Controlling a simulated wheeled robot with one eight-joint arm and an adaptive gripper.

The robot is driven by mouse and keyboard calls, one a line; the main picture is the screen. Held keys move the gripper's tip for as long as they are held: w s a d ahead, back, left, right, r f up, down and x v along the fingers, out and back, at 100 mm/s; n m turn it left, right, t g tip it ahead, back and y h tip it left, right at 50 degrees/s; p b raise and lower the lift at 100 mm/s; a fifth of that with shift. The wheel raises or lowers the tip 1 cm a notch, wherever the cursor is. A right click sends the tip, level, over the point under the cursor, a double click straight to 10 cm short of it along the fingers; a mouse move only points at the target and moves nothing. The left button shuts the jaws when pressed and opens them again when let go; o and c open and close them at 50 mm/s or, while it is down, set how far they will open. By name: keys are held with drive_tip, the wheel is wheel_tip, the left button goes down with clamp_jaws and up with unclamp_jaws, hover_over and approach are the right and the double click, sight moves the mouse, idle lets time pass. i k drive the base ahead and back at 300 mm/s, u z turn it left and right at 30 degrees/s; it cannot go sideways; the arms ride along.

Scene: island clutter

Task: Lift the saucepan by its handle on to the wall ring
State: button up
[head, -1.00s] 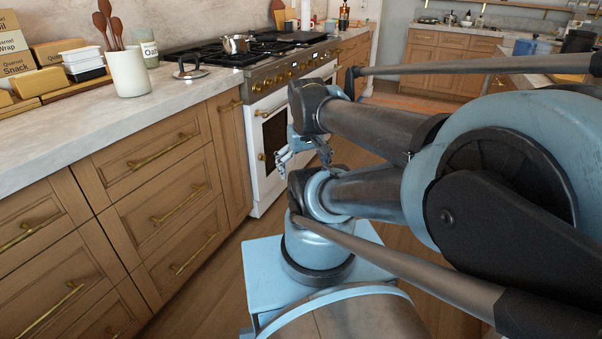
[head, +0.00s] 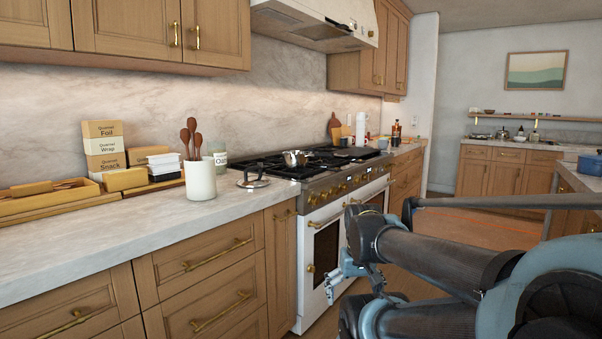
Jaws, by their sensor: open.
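The small metal saucepan (head: 295,159) stands upright on the front left part of the black gas hob (head: 335,160). Its handle is too small to make out clearly. The wall side of the hob, behind the pan, shows black grates (head: 262,163); single rings are hard to tell apart. My gripper (head: 340,277) is open and empty, in front of the oven and below the worktop, well apart from the saucepan. My arm comes in from the lower right.
A round metal lid-like thing (head: 252,181) lies on the counter (head: 110,232) left of the hob. Beside it stand a white crock of wooden spoons (head: 200,178) and stacked boxes (head: 103,147). The hood (head: 315,22) hangs above the hob. The front counter is clear.

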sight(291, 159)
drive_tip(key=z, duration=0.3)
drive_tip(key=i, duration=1.65)
drive_tip(key=z, duration=1)
drive_tip(key=k, duration=0.75)
drive_tip(key=u, duration=0.55)
